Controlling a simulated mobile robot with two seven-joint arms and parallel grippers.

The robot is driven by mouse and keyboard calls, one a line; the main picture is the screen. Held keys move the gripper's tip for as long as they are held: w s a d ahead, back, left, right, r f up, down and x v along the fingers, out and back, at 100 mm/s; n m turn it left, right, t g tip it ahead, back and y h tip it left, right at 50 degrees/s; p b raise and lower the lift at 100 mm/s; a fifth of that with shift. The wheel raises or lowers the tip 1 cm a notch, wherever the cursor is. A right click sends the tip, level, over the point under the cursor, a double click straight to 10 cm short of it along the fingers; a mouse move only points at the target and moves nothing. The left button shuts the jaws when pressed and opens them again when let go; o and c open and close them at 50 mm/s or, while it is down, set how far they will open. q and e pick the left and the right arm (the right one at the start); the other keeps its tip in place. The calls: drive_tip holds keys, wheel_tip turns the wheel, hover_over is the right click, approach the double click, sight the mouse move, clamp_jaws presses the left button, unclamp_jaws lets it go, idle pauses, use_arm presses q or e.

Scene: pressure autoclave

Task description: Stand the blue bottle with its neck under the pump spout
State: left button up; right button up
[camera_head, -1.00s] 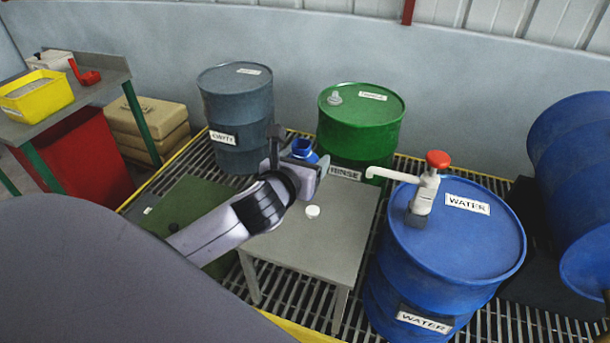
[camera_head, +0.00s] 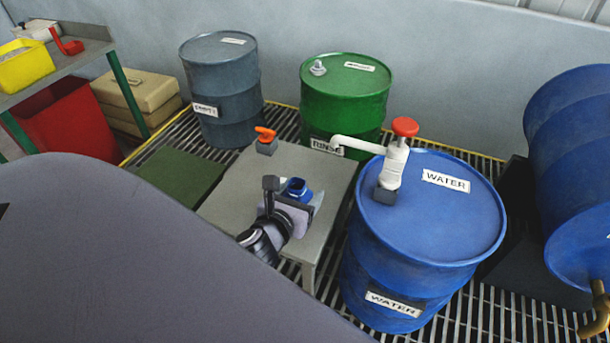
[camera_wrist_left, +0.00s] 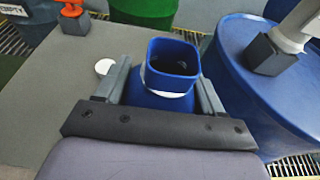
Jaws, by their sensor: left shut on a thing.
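The blue bottle (camera_head: 297,188) is upright and uncapped, with its square mouth facing up. It also shows in the left wrist view (camera_wrist_left: 172,75). My left gripper (camera_head: 291,200) is shut around its body, one finger on each side. I cannot tell whether its base touches the grey table (camera_head: 232,198). The white pump (camera_head: 393,168) with a red knob stands on the blue WATER drum (camera_head: 435,215). Its spout (camera_head: 350,143) points left over the table's far right side. The bottle neck is nearer to me and left of the spout tip, not under it. My right gripper is not in view.
A grey block with an orange handle (camera_head: 265,140) stands at the table's back. A white cap (camera_wrist_left: 104,67) lies left of the bottle. A green RINSE drum (camera_head: 345,100) and a grey drum (camera_head: 222,90) stand behind. The table's left part is clear.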

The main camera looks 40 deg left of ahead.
use_arm(q)
drive_tip(key=shift+s+d+f, duration=0.1)
drive_tip(key=shift+f, duration=0.1)
idle(0.3)
drive_tip(key=shift+p, duration=0.4)
drive_tip(key=shift+w+d+f+b, duration=0.1)
drive_tip(key=shift+w+f+b, duration=0.2)
drive_tip(key=shift+w, duration=0.4)
drive_tip(key=shift+w+d+f+b, duration=0.1)
drive_tip(key=shift+w+f, duration=0.3)
drive_tip(key=shift+w, duration=0.3)
drive_tip(key=shift+w+d+f+b, duration=0.1)
drive_tip(key=shift+w+f+b, duration=0.2)
drive_tip(key=shift+w, duration=0.4)
drive_tip(key=shift+w+d+f, duration=0.1)
drive_tip(key=shift+w+d, duration=0.05)
drive_tip(key=shift+w, duration=0.9)
drive_tip(key=shift+w+d+f, duration=0.1)
drive_tip(key=shift+w+d, duration=0.05)
drive_tip(key=shift+w, duration=0.95)
drive_tip(key=shift+w+d+f, duration=0.1)
drive_tip(key=shift+w+d, duration=0.05)
drive_tip(key=shift+w, duration=0.9)
drive_tip(key=o, duration=1.1)
drive_tip(key=shift+o, duration=0.2)
